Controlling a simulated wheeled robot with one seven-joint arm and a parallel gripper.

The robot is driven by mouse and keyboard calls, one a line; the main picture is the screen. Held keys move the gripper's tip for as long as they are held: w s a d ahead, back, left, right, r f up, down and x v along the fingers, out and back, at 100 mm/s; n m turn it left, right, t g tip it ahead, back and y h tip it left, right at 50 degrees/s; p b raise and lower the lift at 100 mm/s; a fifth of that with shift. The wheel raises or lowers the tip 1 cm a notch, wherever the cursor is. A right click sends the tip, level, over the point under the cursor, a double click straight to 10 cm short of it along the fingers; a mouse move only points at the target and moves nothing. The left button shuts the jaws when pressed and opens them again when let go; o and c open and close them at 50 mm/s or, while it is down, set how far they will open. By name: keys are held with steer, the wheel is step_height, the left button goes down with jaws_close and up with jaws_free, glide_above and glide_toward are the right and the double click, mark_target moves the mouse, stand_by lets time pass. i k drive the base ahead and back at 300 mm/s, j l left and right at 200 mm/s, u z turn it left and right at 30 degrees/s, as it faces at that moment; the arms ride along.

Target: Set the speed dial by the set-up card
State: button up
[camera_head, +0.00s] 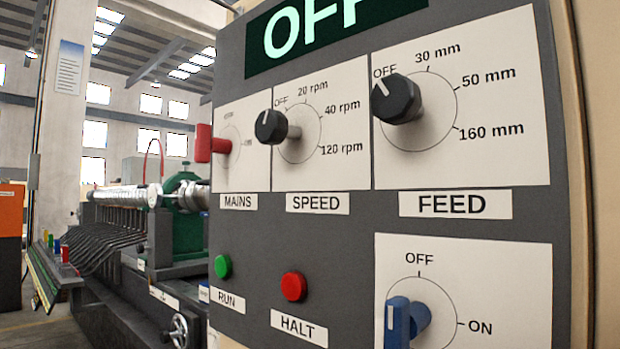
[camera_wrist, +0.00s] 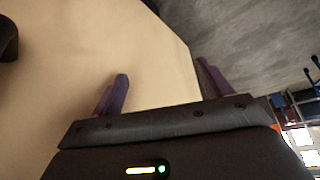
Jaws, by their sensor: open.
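The speed dial (camera_head: 271,127) is a black knob on a white plate above the SPEED label (camera_head: 317,204). Its scale reads OFF, 20 rpm, 40 rpm and 120 rpm, and its white mark seems to point at or near OFF. I cannot make out a set-up card for certain; a white sheet with a blue top (camera_head: 70,68) hangs on the pillar at the left, its text too small to read. My gripper (camera_wrist: 160,90) shows only in the wrist view, open and empty, with a plain beige surface (camera_wrist: 80,60) beyond it. The dial is not in that view.
The panel also bears a feed dial (camera_head: 398,100) pointing at OFF, a red mains handle (camera_head: 205,144), a green RUN button (camera_head: 223,266), a red HALT button (camera_head: 293,287) and a blue OFF/ON switch (camera_head: 399,320). The display (camera_head: 325,30) reads OFF. Machinery (camera_head: 180,225) stands behind, left.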

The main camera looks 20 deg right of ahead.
mark_target(273, 127)
steer(key=k, duration=0.5)
steer(key=k+z, duration=0.15)
steer(key=z, duration=1.45)
steer(key=k+l+z, duration=0.1)
steer(key=l+z, duration=1.3)
steer(key=l, duration=0.15)
steer(key=i+l, duration=0.1)
steer(key=l, duration=0.35)
steer(key=i+l, duration=0.1)
steer(key=l, duration=0.3)
steer(key=u, duration=3.25)
